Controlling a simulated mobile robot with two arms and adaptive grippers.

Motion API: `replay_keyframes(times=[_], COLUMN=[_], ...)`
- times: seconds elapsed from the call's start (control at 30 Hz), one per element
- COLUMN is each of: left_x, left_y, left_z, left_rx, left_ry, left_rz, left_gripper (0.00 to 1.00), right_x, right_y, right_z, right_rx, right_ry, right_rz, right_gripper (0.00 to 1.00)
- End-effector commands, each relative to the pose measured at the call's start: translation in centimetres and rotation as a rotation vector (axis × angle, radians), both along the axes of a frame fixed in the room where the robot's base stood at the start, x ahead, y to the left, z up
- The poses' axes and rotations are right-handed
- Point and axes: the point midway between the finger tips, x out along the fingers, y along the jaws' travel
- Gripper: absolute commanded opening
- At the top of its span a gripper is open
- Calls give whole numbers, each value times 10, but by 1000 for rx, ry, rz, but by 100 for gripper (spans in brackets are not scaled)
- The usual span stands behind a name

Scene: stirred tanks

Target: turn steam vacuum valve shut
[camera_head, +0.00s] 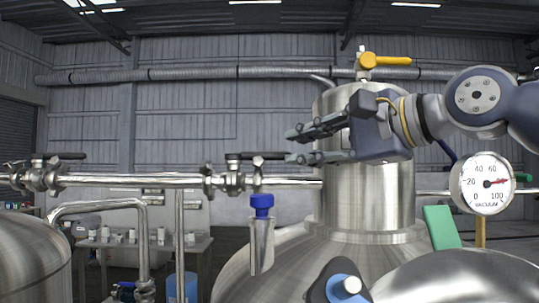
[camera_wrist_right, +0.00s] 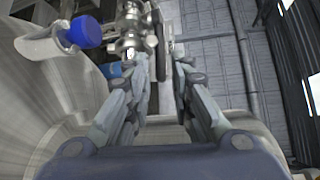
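A steel valve (camera_head: 232,178) with a black lever handle (camera_head: 262,155) sits on the horizontal pipe left of the tall tank neck. The lever points right, roughly along the pipe. My right gripper (camera_head: 296,146) comes in from the right with its fingers apart and empty, just right of the lever's end. In the right wrist view the open fingers (camera_wrist_right: 161,70) point at the valve body (camera_wrist_right: 130,28), with the dark lever (camera_wrist_right: 165,32) just beyond and between the fingertips. I cannot tell whether they touch it. No label shows which valve is the steam vacuum one. My left gripper is out of view.
A blue-capped steel spout (camera_head: 262,203) hangs below the pipe near the valve. Another black-handled valve (camera_head: 45,175) is farther left. A yellow-handled valve (camera_head: 385,60) tops the tank neck (camera_head: 370,195). A vacuum gauge (camera_head: 486,184) stands at right. A table (camera_head: 200,245) with small containers is behind.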

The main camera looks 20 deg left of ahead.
Motion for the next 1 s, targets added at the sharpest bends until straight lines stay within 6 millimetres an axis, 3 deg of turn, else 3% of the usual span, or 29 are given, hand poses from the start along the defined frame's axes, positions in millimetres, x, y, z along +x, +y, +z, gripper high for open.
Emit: replay_keyframes(times=[0.17, 0.4, 0.6, 0.87, 1.0], left_x=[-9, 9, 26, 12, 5], left_y=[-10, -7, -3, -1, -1], left_z=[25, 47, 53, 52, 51], left_rx=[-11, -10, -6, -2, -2], left_ry=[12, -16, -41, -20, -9], left_rz=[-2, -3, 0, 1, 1], left_gripper=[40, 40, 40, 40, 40], right_x=[17, 35, 41, 42, 42], right_y=[33, 66, 77, 78, 78], right_z=[-1, -7, -11, -12, -12], right_rx=[-4, 0, 2, 2, 2], right_ry=[5, 5, 4, 4, 4], right_rz=[2, 3, 2, 2, 2], right_gripper=[21, 21, 21, 21, 0])
